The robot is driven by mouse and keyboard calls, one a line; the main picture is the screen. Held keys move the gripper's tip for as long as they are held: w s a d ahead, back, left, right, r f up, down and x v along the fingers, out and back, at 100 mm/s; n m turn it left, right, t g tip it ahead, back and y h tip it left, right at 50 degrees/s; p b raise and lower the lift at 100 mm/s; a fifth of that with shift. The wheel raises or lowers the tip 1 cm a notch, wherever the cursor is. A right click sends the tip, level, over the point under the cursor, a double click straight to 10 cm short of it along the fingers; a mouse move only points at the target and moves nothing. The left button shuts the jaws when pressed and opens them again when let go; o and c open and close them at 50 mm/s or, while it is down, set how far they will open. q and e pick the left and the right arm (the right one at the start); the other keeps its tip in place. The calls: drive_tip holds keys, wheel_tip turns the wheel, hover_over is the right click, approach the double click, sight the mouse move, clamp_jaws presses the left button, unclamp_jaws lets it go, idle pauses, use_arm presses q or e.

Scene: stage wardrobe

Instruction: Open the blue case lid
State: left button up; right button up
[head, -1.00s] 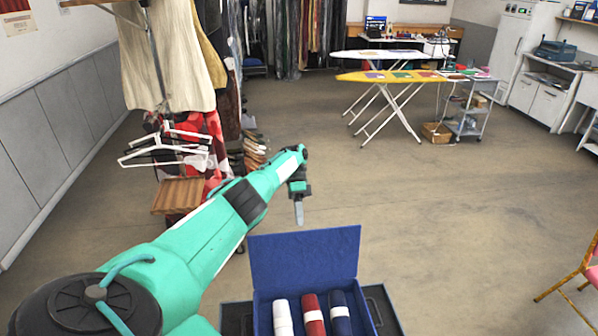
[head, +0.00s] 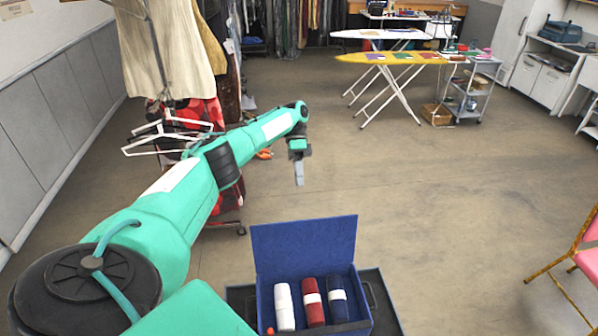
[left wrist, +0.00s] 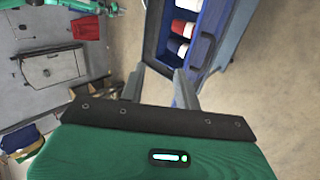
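The blue case (head: 345,327) is at the bottom centre of the head view, with its lid (head: 305,250) standing up at the far side, open. Inside lie a white roll (head: 284,307), a red roll (head: 312,302) and a dark blue roll (head: 337,298). The case also shows at the top of the left wrist view (left wrist: 208,38). My left gripper (head: 299,175) hangs beyond the lid, fingers down, apart from it. In the left wrist view its two fingers (left wrist: 160,86) are apart with nothing between them. My right gripper is not in view.
The case stands on a dark surface (head: 385,308). A clothes rack with garments (head: 160,60) and white hangers (head: 165,132) is at left. A yellow ironing board (head: 390,58) and a grey trolley (head: 470,95) stand farther back. A pink chair (head: 585,255) is at right. The middle floor is clear.

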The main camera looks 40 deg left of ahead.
use_arm(q)
wheel_tip(320, 180, up, 2)
drive_tip(key=shift+s, duration=0.1)
idle(0.7)
